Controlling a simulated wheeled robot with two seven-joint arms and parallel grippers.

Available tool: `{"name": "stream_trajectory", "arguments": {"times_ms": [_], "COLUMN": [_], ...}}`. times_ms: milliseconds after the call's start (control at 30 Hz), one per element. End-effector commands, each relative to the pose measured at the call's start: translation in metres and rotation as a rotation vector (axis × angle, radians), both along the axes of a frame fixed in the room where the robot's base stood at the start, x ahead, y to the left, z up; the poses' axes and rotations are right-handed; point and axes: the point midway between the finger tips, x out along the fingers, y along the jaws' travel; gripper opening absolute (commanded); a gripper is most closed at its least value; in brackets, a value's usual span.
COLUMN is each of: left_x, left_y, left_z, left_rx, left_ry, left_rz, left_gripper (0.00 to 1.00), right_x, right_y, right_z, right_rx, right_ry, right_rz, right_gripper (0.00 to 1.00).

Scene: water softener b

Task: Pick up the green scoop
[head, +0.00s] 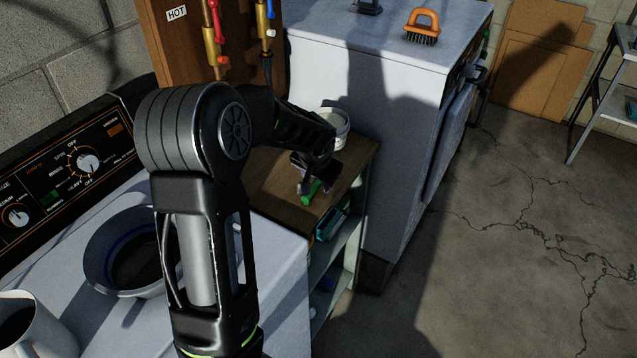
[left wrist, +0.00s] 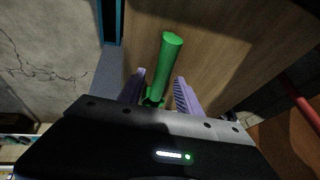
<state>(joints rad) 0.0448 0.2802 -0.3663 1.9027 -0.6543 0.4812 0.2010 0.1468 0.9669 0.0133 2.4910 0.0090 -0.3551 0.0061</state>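The green scoop (head: 312,193) lies on the brown wooden top of a small shelf unit, and only part of it shows in the head view below my left gripper (head: 316,183). In the left wrist view the green handle of the scoop (left wrist: 168,65) points away between the two purple fingers of my left gripper (left wrist: 160,90). The fingers stand apart on either side of the handle, with a visible gap on each side. The scoop's other end is hidden behind the gripper body. My right gripper is not in view.
A white tub (head: 335,128) stands on the wooden top (head: 262,190) behind the gripper. A white washer (head: 262,265) is at the left and a tall white cabinet (head: 345,85) at the right. An orange brush (head: 422,27) sits on the cabinet. Open floor lies right.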

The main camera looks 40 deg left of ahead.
Motion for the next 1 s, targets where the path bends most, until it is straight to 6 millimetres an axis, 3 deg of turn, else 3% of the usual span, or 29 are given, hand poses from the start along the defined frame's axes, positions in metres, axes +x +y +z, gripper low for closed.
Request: {"name": "stream_trajectory", "arguments": {"times_ms": [467,1000], "left_x": [0.0000,0.0007], "left_y": [0.0000,0.0003], "left_z": [0.0001,0.0051], "left_rx": [0.000,0.000], "left_ry": [0.000,-0.003], "left_rz": [0.000,0.000], "left_gripper": [0.01,0.00], "right_x": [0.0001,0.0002], "right_y": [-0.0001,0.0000], "right_z": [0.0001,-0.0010], "right_rx": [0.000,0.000], "right_ry": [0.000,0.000], "right_rz": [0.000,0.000], "right_gripper": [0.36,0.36]}}
